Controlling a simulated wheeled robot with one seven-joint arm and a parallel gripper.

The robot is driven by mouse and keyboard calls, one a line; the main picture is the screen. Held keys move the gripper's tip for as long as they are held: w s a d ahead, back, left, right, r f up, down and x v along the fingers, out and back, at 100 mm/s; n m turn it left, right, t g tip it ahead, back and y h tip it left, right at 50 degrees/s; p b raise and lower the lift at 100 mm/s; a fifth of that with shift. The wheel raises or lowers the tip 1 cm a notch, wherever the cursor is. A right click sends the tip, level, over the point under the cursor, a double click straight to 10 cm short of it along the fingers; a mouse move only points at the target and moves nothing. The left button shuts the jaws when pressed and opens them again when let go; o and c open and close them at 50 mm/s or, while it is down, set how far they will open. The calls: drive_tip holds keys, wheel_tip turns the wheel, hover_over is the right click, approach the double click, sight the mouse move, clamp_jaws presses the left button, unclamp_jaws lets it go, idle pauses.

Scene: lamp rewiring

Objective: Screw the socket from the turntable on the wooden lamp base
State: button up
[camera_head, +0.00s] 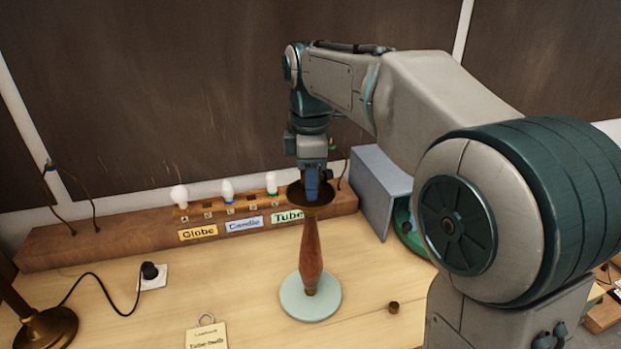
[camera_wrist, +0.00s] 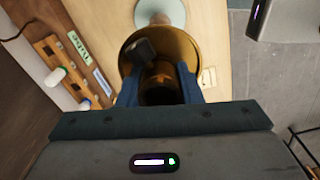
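The wooden lamp base (camera_head: 310,250) stands upright on a pale green disc (camera_head: 310,300), with a wide brass cup (camera_head: 325,208) at its top. My gripper (camera_head: 314,195) points straight down into the cup. In the wrist view, the blue fingers of my gripper (camera_wrist: 158,88) are closed on both sides of a dark brown, round socket (camera_wrist: 160,90). A dark block (camera_wrist: 140,50) juts from the socket's side over the brass cup (camera_wrist: 180,50). The socket's lower end and its contact with the base are hidden. The green turntable (camera_head: 403,222) shows partly behind my arm.
A wooden rack with several bulbs (camera_head: 227,190) and labels Globe, Candle and Tube stands behind the base. A grey box (camera_head: 378,185) is at the right. A black plug (camera_head: 150,270), a card (camera_head: 207,336) and a small brown cylinder (camera_head: 394,307) lie on the table.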

drive_tip(key=shift+o, duration=0.3)
drive_tip(key=m+p, duration=0.1)
drive_tip(key=m, duration=0.7)
drive_tip(key=shift+p, duration=0.35)
drive_tip(key=shift+m, duration=0.7)
drive_tip(key=m+p, duration=0.1)
drive_tip(key=m, duration=0.4)
drive_tip(key=shift+m, duration=0.8)
drive_tip(key=shift+m, duration=0.4)
drive_tip(key=shift+m+p, duration=0.5)
drive_tip(key=shift+m, duration=0.8)
